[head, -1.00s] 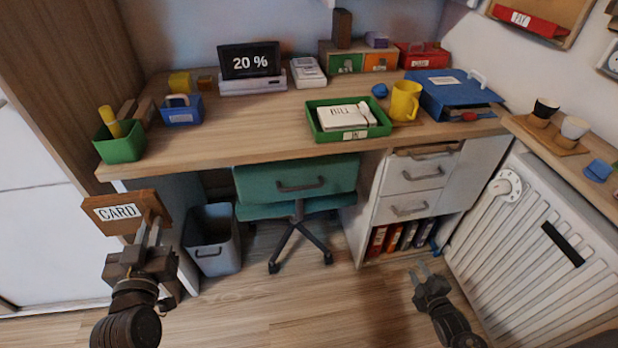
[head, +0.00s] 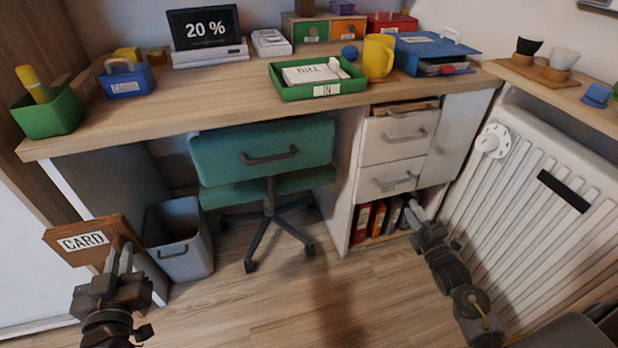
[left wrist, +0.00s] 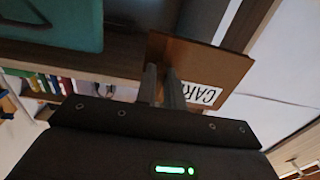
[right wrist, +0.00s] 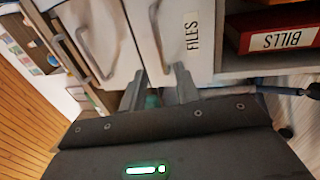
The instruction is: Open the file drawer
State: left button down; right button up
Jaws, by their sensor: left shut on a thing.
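The file drawer (head: 380,180) is the lower white drawer under the right side of the desk. The right wrist view shows its FILES label and grey bar handle (right wrist: 157,38); it looks closed. My right gripper (head: 414,212) is just in front of and below it in the head view. In the right wrist view the right gripper (right wrist: 160,76) has its fingers apart, with the handle just beyond the fingertips and nothing held. My left gripper (head: 120,252) is shut on a brown card box (head: 62,244) labelled CARD, also in the left wrist view (left wrist: 195,58).
Red and dark binders (head: 378,215) stand in the open shelf below the drawer. A white radiator (head: 530,195) is close on the right. A green chair (head: 262,150) and grey bin (head: 180,240) stand left. Open floor lies in front.

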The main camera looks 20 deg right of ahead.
jog(key=w+r+b, duration=0.1)
jog(key=w+b, duration=0.1)
jog(key=w, duration=0.7)
jog(key=shift+r, duration=0.35)
jog(key=shift+w+d, duration=0.1)
grip_shut()
